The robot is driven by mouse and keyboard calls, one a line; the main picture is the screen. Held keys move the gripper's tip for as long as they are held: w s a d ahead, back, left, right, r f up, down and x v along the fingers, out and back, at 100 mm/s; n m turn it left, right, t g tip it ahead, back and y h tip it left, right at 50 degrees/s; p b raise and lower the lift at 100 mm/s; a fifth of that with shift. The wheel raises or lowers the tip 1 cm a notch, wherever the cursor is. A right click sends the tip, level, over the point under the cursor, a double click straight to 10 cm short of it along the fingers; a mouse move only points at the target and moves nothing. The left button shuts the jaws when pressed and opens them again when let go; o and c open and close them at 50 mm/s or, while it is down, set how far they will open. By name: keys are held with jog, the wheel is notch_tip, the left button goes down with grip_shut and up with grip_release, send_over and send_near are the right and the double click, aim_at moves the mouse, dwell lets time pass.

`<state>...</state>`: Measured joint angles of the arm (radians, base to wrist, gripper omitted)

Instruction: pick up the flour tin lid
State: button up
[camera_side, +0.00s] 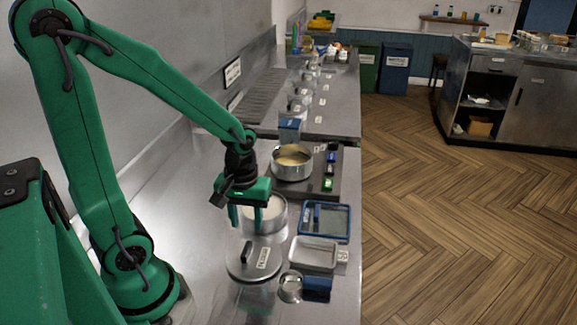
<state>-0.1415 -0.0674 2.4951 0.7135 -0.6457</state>
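The flour tin lid (262,271) is a round grey metal disc with a dark upright handle (246,252) and a white label. It lies near the front of the steel counter. An open round metal tin (281,222) with pale contents stands just behind it. My gripper (245,224) points down with its two green fingers apart and nothing seen between them. In the picture it is above the lid's handle and overlaps the tin's left part. The exact height of the fingertips over the counter is hard to tell. The fingers hide part of the tin.
A metal pot (292,170) stands behind the tin. The counter left of the lid is clear.

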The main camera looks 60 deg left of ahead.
aim_at(248, 243)
jog(key=shift+f, duration=1.05)
jog(key=shift+f, duration=0.2)
jog(key=shift+a+f, duration=0.1)
jog(key=shift+f, duration=2.3)
grip_shut()
